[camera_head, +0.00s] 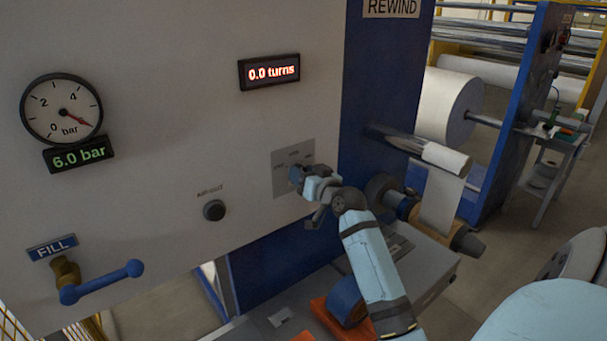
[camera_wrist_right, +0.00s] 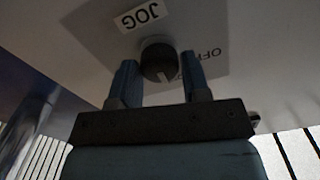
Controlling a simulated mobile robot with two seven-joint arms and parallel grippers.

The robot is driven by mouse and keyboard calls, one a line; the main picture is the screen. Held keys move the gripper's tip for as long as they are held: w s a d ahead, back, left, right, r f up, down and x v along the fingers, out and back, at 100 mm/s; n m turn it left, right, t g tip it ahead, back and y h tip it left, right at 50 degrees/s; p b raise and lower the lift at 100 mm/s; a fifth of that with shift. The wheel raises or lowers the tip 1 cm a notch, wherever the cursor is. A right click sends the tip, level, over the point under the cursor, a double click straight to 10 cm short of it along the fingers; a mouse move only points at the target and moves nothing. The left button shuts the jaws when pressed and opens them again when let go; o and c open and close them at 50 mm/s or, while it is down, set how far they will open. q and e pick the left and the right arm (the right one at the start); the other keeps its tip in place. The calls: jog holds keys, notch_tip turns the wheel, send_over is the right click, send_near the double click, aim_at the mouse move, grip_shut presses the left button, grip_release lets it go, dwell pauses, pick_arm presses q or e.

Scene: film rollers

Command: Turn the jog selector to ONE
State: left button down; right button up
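The jog selector (camera_wrist_right: 160,62) is a dark round knob with a pale pointer mark, on a grey plate (camera_head: 281,184) on the white machine panel. In the right wrist view its JOG label (camera_wrist_right: 140,15) and an OFF label (camera_wrist_right: 208,52) appear inverted; the mark points down in the picture. ONE is not readable there. My right gripper (camera_wrist_right: 157,78) has one finger on each side of the knob, with a narrow gap; contact is not clear. In the head view the right gripper (camera_head: 303,178) is at the plate and hides the knob. My left gripper is out of view.
The panel also holds a turns display (camera_head: 269,72), a pressure gauge (camera_head: 61,108), a 6.0 bar readout (camera_head: 79,154), a round black button (camera_head: 214,210) and a blue FILL lever (camera_head: 102,282). Rollers and a film web (camera_head: 441,200) stand right of the panel, near my right arm.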

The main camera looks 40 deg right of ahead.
jog(key=o, duration=0.3)
jog(key=s+a+b, duration=0.1)
jog(key=s+b, duration=0.2)
jog(key=s, duration=1)
jog(key=shift+s+a, duration=0.3)
jog(key=shift+s, duration=0.1)
